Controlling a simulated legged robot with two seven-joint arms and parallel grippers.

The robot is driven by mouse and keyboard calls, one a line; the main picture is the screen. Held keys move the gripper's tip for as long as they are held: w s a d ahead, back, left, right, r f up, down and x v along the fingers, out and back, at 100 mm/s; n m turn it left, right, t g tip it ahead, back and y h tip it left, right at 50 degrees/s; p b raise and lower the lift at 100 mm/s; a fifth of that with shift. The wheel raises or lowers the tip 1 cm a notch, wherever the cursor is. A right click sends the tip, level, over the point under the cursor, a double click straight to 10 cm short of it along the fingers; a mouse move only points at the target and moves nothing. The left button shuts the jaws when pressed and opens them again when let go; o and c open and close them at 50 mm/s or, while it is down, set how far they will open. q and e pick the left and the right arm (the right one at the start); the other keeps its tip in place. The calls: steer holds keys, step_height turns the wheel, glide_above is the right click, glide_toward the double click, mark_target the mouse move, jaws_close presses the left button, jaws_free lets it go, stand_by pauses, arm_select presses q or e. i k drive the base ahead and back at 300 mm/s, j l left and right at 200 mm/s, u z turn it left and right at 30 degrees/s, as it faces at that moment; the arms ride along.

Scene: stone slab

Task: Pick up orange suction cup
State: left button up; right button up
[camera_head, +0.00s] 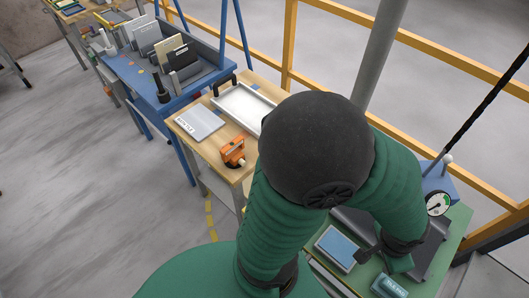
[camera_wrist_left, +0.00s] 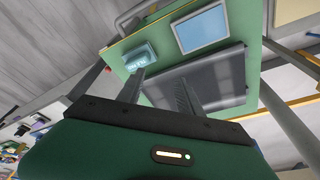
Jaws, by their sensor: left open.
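The orange suction cup (camera_head: 233,152) sits on the wooden-topped table (camera_head: 206,150), left of my arm in the head view. I cannot make it out in the left wrist view. My left gripper (camera_head: 364,257) is far to the right of it, over the green table (camera_head: 458,222), partly hidden by my own arm. In the left wrist view my left gripper (camera_wrist_left: 161,91) has its two dark fingers apart with nothing held between them. My right gripper is not in view.
The wooden table also bears a grey labelled plate (camera_head: 200,121) and a white tray (camera_head: 243,107). The green table bears a blue-topped pad (camera_head: 338,247), a teal box (camera_head: 389,288), a dark slab (camera_head: 432,249) and a gauge (camera_head: 438,203). Yellow railing (camera_head: 430,55) runs behind.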

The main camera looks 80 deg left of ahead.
mark_target(230, 154)
steer(key=u, duration=3.05)
